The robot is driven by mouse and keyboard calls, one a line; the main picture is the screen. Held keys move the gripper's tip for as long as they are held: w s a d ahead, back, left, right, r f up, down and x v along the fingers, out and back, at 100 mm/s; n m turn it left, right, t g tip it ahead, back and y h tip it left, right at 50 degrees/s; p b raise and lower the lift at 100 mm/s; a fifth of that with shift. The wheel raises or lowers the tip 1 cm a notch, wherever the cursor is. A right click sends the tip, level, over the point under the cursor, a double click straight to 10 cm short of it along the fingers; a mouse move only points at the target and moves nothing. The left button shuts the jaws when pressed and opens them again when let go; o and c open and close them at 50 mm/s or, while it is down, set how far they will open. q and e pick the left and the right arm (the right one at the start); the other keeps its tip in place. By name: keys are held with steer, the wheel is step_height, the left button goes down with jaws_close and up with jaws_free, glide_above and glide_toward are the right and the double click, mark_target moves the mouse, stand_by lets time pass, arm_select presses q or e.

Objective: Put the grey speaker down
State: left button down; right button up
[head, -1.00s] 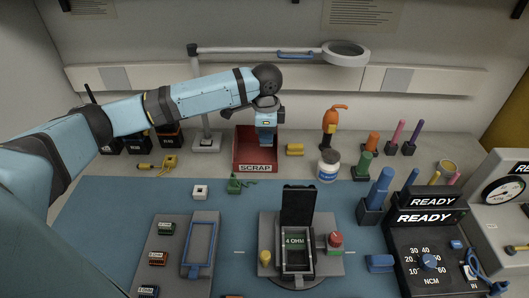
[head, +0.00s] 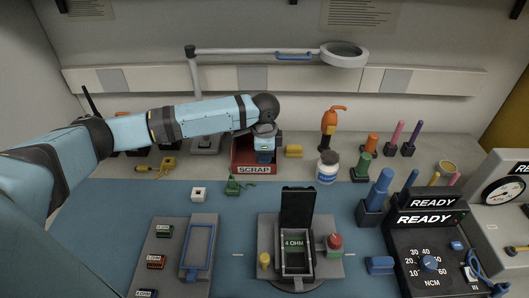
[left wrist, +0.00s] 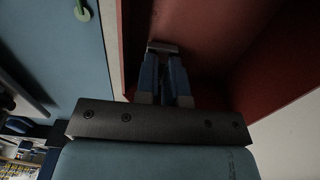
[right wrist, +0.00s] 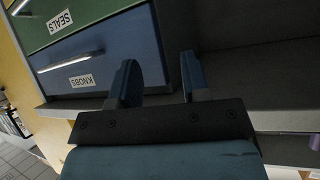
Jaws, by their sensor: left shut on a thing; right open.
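My left gripper (head: 264,158) is down inside the red SCRAP bin (head: 254,170) on the bench. In the left wrist view its blue fingers (left wrist: 165,78) are close together. A small grey piece, probably the edge of the grey speaker (left wrist: 162,46), shows at their tips between the red bin walls (left wrist: 270,60). The rest of the speaker is hidden by the fingers and the dark. I cannot tell whether it touches the bin floor. My right gripper (right wrist: 157,80) is open and empty, in front of a blue KNOBS drawer (right wrist: 105,55).
A yellow block (head: 293,151) stands just right of the bin and a white jar (head: 327,167) farther right. A green piece (head: 238,186) lies in front. A test fixture with its dark lid raised (head: 298,205) stands on the blue mat (head: 110,215). A magnifier lamp (head: 343,54) overhangs behind.

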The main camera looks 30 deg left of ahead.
arm_select(q)
steer(key=shift+f, duration=0.2)
steer(key=c, duration=1.2)
jaws_free()
steer(key=shift+r+b, duration=0.25)
steer(key=shift+b, duration=0.1)
step_height(320, 180, up, 13)
steer(key=shift+f+p, duration=0.15)
steer(key=shift+p, duration=0.7)
steer(key=shift+f, duration=0.1)
